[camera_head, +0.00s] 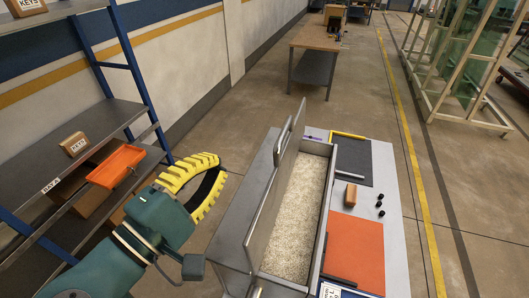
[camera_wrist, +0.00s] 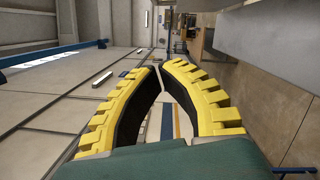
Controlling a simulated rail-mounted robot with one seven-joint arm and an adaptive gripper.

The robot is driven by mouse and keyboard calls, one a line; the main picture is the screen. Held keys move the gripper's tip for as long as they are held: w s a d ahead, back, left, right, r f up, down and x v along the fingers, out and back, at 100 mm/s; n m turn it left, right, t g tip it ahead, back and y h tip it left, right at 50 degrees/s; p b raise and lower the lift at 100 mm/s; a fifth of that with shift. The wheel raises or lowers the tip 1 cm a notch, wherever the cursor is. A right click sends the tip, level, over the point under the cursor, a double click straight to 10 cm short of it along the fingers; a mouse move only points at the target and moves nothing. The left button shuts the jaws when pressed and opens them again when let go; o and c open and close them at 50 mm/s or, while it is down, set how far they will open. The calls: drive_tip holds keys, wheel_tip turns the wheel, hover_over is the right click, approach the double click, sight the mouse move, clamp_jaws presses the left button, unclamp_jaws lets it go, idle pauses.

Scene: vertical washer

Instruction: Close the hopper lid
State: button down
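The hopper (camera_head: 326,218) is a long grey box filled with pale granules. Its hopper lid (camera_head: 272,200) is a grey panel standing up, nearly vertical, along the hopper's left side, so the top is uncovered. A bar-like handle (camera_head: 283,141) shows on the lid's left face. My gripper (camera_head: 221,167) has yellow ribbed fingers and is left of the lid, apart from it. In the wrist view my gripper (camera_wrist: 161,66) has its fingertips close together with only a narrow gap, and nothing is between them. A grey panel at that view's upper right may be the lid or hopper; I cannot tell.
A blue-framed shelf (camera_head: 90,125) with an orange tray (camera_head: 115,166) and small boxes stands left of my arm. Right of the hopper, a light tabletop (camera_head: 386,205) holds an orange mat (camera_head: 354,250), a brown block (camera_head: 350,194) and black knobs.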

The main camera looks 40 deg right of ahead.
sight(285, 158)
drive_tip(key=s+r+p+x, duration=0.1)
drive_tip(key=p+x, duration=0.3)
drive_tip(key=x, duration=0.6)
drive_tip(key=shift+s+d, duration=0.65)
drive_tip(key=shift+s, duration=0.35)
drive_tip(key=shift+s, duration=0.1)
drive_tip(key=shift+s+d+r+m, duration=0.1)
drive_tip(key=shift+s+d+m, duration=0.1)
drive_tip(key=shift+s+m, duration=0.1)
